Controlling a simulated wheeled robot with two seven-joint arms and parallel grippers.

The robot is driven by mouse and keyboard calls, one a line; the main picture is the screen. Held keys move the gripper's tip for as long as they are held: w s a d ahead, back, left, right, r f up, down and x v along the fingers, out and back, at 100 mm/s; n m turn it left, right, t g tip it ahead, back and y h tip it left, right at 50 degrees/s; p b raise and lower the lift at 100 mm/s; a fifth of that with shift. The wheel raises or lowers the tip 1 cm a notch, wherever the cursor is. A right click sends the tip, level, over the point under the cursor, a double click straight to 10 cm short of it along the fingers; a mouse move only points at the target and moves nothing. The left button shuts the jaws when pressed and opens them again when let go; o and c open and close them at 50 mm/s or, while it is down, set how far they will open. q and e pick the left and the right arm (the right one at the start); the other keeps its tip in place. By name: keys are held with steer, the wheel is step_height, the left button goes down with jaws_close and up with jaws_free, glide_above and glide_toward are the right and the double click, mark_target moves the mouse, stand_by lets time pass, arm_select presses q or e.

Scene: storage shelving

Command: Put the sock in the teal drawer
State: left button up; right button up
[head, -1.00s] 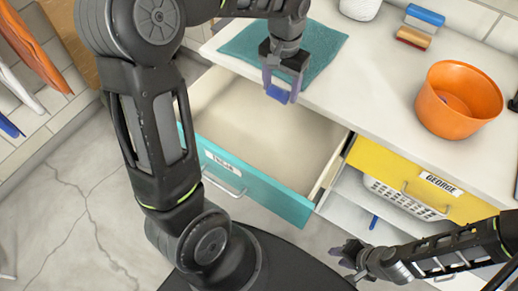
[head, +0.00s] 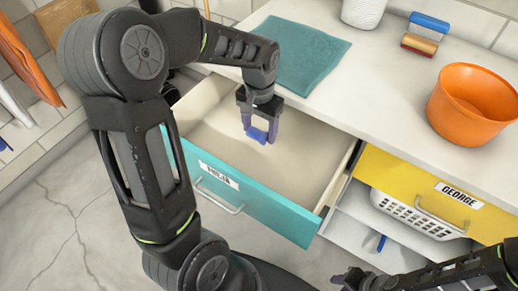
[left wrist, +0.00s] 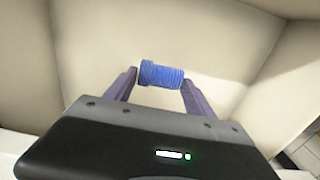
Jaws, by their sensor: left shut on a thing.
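The blue ribbed sock (head: 258,135) is rolled up small and held between the fingertips of my left gripper (head: 260,130). It also shows between the two purple-grey fingers in the left wrist view (left wrist: 161,74). The teal drawer (head: 250,200) is pulled open, with a name label and a handle on its front. Its pale inside looks empty. My left gripper points down over or within the drawer opening; its exact height above the bottom is hard to tell. My right gripper (head: 350,279) is at the bottom edge, partly cut off, and its jaws are unclear.
A teal cloth (head: 300,55) lies on the white counter (head: 375,90) behind the drawer. An orange bowl (head: 475,100), a brush (head: 420,45) and a white container (head: 361,10) stand there too. A yellow drawer (head: 420,188) labelled GEORGE is shut, above a white basket (head: 405,215).

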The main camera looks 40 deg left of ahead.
mark_target(259, 130)
arm_select(q)
steer(key=shift+f, duration=2)
steer(key=shift+f, duration=1.9)
steer(key=shift+f+b, duration=0.2)
steer(key=shift+b, duration=0.1)
steer(key=o, duration=1.3)
steer(key=shift+r, duration=0.15)
step_height(259, 130, up, 12)
steer(key=shift+r+p, duration=0.1)
steer(key=shift+p, duration=0.45)
